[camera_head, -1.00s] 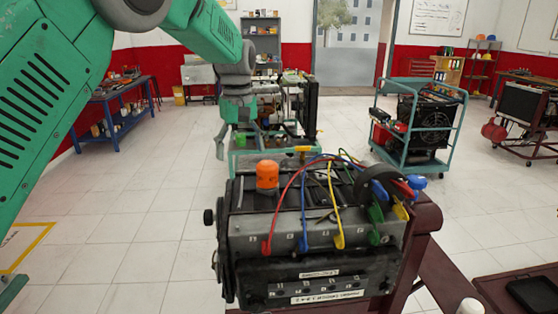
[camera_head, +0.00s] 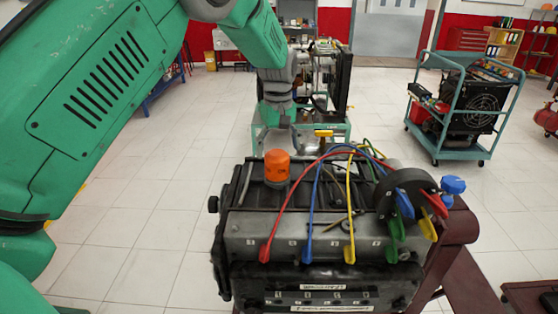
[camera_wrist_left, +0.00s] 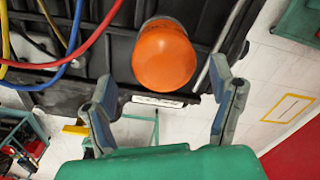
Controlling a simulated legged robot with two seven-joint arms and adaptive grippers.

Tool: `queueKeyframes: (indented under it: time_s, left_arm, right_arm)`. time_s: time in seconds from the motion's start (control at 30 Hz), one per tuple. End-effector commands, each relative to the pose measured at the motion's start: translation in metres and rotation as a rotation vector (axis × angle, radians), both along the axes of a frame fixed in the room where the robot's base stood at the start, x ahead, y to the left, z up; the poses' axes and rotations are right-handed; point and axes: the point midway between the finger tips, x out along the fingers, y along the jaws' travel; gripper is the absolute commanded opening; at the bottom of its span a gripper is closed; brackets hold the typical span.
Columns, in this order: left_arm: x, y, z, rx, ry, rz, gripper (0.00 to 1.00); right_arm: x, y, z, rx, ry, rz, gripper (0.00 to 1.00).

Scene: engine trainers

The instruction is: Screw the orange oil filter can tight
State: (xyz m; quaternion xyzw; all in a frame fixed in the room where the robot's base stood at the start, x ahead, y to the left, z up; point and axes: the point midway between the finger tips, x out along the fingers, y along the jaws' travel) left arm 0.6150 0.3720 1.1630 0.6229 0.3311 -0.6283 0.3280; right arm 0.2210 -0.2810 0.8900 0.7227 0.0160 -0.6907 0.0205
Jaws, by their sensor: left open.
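The orange oil filter can (camera_head: 277,166) stands upright on the top left of the engine block (camera_head: 300,232). My left gripper (camera_head: 283,137) points down just behind the can in the head view, its fingers partly hidden by the can. In the left wrist view the can (camera_wrist_left: 164,55) shows between the lines of the two spread fingers, mostly beyond their tips. The left gripper (camera_wrist_left: 163,84) is open and holds nothing. Whether a finger touches the can cannot be told. My right gripper is not in view.
Red, blue, yellow and green cables (camera_head: 349,205) arch over the engine to the right of the can. A black round part (camera_head: 405,190) with a blue knob (camera_head: 452,185) stands at the engine's right. A teal cart (camera_head: 461,150) stands behind right. The tiled floor (camera_head: 120,245) at left is clear.

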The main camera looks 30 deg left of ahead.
Motion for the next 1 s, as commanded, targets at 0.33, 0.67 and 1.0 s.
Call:
queueKeyframes:
  time_s: [0.33, 0.67, 1.0]
  left_arm:
    - [-0.003, 0.0, -0.043, 0.0, -0.004, 0.001, 0.77]
    - [-0.002, 0.0, -0.047, 0.0, -0.004, 0.0, 0.77]
    - [-0.002, 0.0, -0.046, -0.001, -0.004, -0.002, 0.26]
  right_arm:
    - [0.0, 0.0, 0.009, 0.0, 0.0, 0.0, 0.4]
    - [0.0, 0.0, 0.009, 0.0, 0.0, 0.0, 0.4]
    - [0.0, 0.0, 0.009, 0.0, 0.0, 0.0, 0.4]
